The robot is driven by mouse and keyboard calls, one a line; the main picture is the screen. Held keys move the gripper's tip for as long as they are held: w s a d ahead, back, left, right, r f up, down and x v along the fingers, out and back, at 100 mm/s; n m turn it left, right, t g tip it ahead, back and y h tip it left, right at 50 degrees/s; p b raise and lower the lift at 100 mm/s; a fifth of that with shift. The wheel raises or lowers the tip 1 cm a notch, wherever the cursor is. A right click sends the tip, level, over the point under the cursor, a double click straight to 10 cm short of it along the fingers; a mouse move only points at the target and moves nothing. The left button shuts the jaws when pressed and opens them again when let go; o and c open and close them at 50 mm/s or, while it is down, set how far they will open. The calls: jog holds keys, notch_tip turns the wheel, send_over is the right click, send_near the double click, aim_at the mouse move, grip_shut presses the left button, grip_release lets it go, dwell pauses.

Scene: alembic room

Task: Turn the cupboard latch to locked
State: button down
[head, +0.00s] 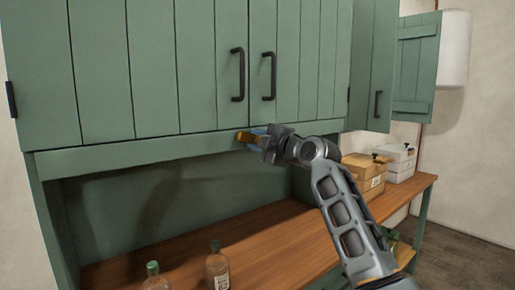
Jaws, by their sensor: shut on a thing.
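The green cupboard (185,70) has two plank doors with dark vertical handles, one on the left door (237,75) and one on the right door (268,76). Both doors look closed. A small brass-coloured latch (244,136) sits at the lower edge of the cupboard, below the handles. It points to the left, nearly level. My gripper (258,139) reaches in from the right and is shut on the latch. The fingers hide the latch's right part, and its pivot cannot be made out.
A wooden counter (285,245) runs below, with bottles (217,268) and (154,277) at the front. A tan box (362,172) and a white box (396,160) stand at the right. Another cupboard door (414,65) hangs open at the far right.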

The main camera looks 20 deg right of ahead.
jog(key=m+b, duration=0.1)
jog(key=m, duration=0.2)
jog(key=shift+f+m+b, duration=0.2)
jog(key=shift+m+b, duration=0.15)
jog(key=shift+m, duration=0.05)
jog(key=m, duration=0.3)
jog(key=shift+r+m, duration=0.1)
jog(key=shift+m, duration=0.2)
jog(key=m, duration=0.3)
jog(key=shift+m, duration=2)
jog(key=c, duration=0.8)
grip_release()
jog(key=shift+c, duration=0.2)
jog(key=b+v, duration=0.1)
jog(key=v, duration=0.7)
